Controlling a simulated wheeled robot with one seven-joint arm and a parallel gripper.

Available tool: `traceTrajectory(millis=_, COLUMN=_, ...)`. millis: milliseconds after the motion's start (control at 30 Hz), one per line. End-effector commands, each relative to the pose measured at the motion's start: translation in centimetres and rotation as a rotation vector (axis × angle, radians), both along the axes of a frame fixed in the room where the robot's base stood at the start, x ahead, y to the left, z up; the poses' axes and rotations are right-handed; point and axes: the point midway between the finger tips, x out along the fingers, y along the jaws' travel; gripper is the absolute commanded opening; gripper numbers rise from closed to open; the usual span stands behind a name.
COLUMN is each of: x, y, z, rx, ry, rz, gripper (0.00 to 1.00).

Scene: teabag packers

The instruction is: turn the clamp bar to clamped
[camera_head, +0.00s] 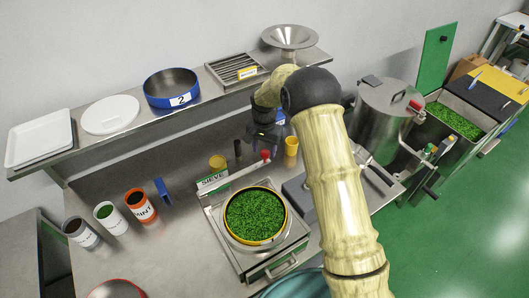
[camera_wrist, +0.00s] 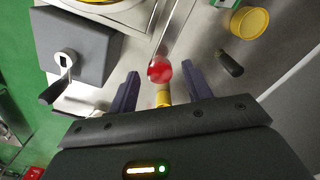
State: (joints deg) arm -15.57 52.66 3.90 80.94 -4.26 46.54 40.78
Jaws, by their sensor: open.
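The clamp bar (camera_head: 238,171) is a pale metal bar with a red knob (camera_head: 265,154) at its end. It lies along the back edge of the sieve unit (camera_head: 240,262), beside the round sieve full of green leaf (camera_head: 254,216). In the wrist view the bar (camera_wrist: 178,38) runs up and right from the red knob (camera_wrist: 160,71). My gripper (camera_head: 265,143) is above the knob end. In the wrist view its open fingers (camera_wrist: 160,78) stand either side of the knob, with gaps on both sides. I cannot tell whether the fingertips are down at knob height.
A yellow cup (camera_head: 291,146), a yellow-lidded jar (camera_head: 217,162) and a dark peg (camera_wrist: 230,64) stand near the knob. A grey block with a crank (camera_wrist: 75,45) is beside the sieve unit. Canisters (camera_head: 140,205) stand left; a shelf (camera_head: 165,118) runs behind.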

Motion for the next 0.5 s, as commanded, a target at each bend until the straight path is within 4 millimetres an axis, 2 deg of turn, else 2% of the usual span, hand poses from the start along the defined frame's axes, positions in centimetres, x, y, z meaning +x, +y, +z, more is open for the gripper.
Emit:
traceTrajectory(millis=233, x=0.0, y=-0.1, z=-3.2, rx=0.0, ry=0.002, rz=-0.002, gripper=0.49)
traceTrajectory(millis=500, x=0.0, y=0.0, z=-4.0, rx=0.0, ry=-0.001, rz=0.0, gripper=0.49)
